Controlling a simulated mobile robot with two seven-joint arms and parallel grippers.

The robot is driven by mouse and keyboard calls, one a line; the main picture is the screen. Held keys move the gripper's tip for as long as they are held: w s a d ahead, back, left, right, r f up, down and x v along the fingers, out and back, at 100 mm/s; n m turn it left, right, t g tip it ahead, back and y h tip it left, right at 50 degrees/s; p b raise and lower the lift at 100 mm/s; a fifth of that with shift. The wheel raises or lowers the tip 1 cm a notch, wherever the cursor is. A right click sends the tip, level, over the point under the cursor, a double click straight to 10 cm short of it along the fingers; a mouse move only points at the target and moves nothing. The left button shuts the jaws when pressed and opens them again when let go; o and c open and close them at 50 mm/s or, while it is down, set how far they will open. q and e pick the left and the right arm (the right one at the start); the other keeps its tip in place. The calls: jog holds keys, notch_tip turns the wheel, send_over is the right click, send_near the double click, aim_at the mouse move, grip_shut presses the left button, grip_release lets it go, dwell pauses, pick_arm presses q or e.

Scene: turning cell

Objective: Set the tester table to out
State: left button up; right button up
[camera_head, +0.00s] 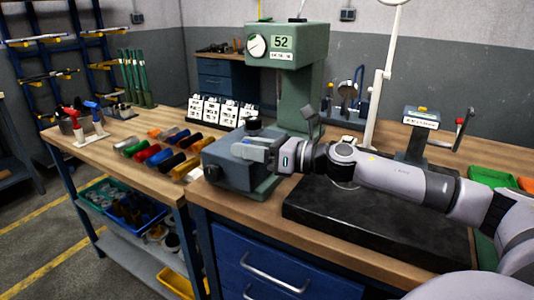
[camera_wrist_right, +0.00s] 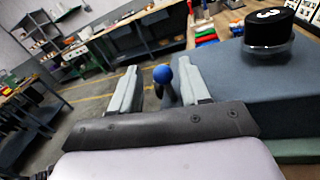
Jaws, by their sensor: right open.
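The green tester (camera_head: 300,45) stands at the back of the bench with a round dial and a display reading 52. In front of it is a blue-grey block (camera_head: 225,170) with a black knob (camera_head: 254,124) on top. The block (camera_wrist_right: 255,90) and the knob (camera_wrist_right: 268,30), marked 3, also show in the right wrist view. My right gripper (camera_head: 258,152) is at the block's near side. In the right wrist view my open gripper (camera_wrist_right: 158,64) has a blue ball knob (camera_wrist_right: 162,74) on a dark lever between its fingers, apart from both. My left gripper is out of view.
A black slab (camera_head: 375,225) lies under my right arm. Coloured cylinders (camera_head: 160,152) lie on the left bench, with white cards (camera_head: 215,110) behind. A white lamp post (camera_head: 380,90) and a small stand with a crank (camera_head: 420,135) are at the right.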

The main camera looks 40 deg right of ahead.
jog(key=b+v, duration=0.3)
jog(key=v, duration=0.2)
jog(key=shift+s+d+f+b, duration=0.1)
jog(key=shift+s+b, duration=0.2)
jog(key=shift+b, duration=0.05)
jog(key=shift+s, duration=0.1)
dwell(0.7)
